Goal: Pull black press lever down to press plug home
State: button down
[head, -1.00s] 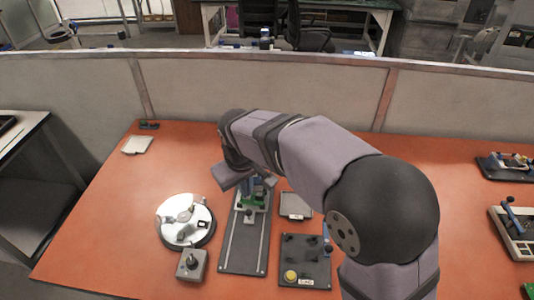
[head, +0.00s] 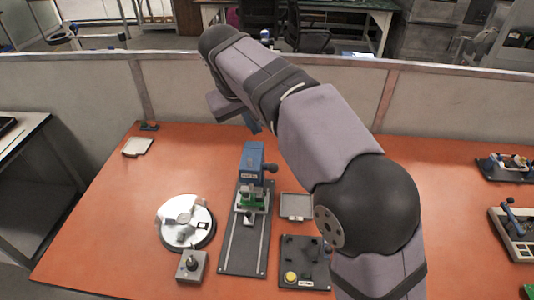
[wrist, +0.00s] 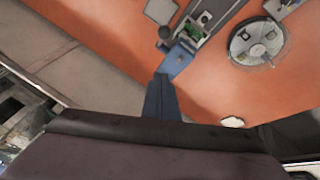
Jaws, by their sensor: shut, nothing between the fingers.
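The blue press (head: 253,157) stands at the far end of a grey rail plate (head: 240,245). Its black lever knob (head: 271,168) sticks out on the right side of the press. A green board (head: 243,202) with pale parts sits under the press head. I cannot make out whether the plug is seated. My gripper (head: 253,127) is raised above and behind the press, partly hidden by my arm. In the wrist view its blue fingers (wrist: 162,80) are together and empty, with the press top (wrist: 177,60) beyond the tips and the knob (wrist: 164,32) beside it.
A silver round turntable (head: 186,220) and a grey knob box (head: 191,265) stand left of the rail. A grey tray (head: 296,206) and a dark panel with a yellow button (head: 291,276) are on the right. Orange table is clear behind.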

jog(key=p, duration=0.1)
send_over(274, 168)
jog(key=w+a, duration=0.4)
notch_tip(274, 168, down, 8)
jog(key=f, duration=0.1)
jog(key=shift+s+d+f+p, duration=0.2)
jog(key=shift+s+d+f, duration=0.15)
jog(key=shift+s+d, duration=0.2)
jog(key=shift+s+d+f+p, duration=0.15)
jog(key=shift+s+d+f, duration=0.25)
jog(key=shift+s, duration=0.2)
jog(key=shift+s+f+b, duration=0.1)
jog(key=shift+f+b, duration=0.05)
jog(key=shift+b, duration=0.3)
